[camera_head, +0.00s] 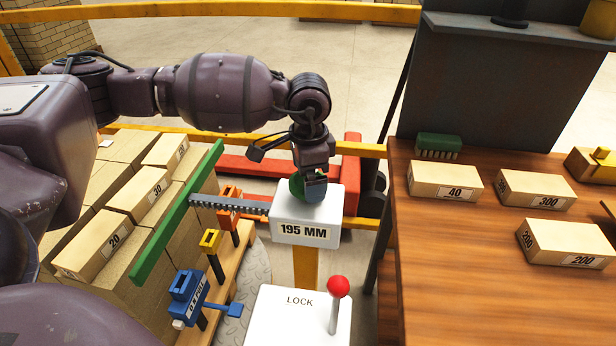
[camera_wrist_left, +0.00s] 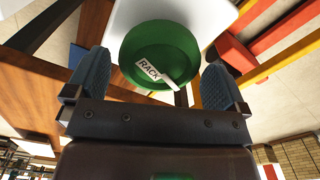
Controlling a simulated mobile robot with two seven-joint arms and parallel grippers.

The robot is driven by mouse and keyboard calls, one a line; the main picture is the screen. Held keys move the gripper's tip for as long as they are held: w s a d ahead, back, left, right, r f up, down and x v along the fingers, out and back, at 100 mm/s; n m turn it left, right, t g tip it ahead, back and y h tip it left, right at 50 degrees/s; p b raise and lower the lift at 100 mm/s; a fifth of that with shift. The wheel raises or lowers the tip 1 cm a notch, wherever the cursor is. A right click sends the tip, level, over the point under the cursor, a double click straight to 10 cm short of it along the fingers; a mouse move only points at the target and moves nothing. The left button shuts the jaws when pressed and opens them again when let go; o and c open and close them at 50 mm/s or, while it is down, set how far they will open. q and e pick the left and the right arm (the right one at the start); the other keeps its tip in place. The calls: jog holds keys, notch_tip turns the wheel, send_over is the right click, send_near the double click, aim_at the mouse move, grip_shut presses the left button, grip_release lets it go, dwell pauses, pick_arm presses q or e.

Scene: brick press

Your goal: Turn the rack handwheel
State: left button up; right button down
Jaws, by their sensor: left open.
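The rack handwheel is a round green knob (camera_wrist_left: 158,55) with a white RACK label, centred in the left wrist view. It also shows, partly hidden, in the head view (camera_head: 296,184) on top of the white box reading 195 MM (camera_head: 306,232). My left gripper (camera_wrist_left: 153,85) is open, with one blue pad on each side of the knob and visible gaps to it. In the head view my left gripper (camera_head: 314,187) points down over the white box. A toothed rack (camera_head: 230,204) runs left from the box to a long green bar (camera_head: 176,214). My right gripper is not in view.
A white LOCK box (camera_head: 299,318) with a red-knobbed lever (camera_head: 337,288) stands in front. Blue, yellow and orange tools stand on a wooden rail to the left. A wooden table (camera_head: 482,255) with numbered blocks and a green brush (camera_head: 438,145) is at right.

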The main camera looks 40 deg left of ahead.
pick_arm(q)
notch_tip(320, 180, up, 10)
jog(key=p, duration=0.1)
dwell(0.7)
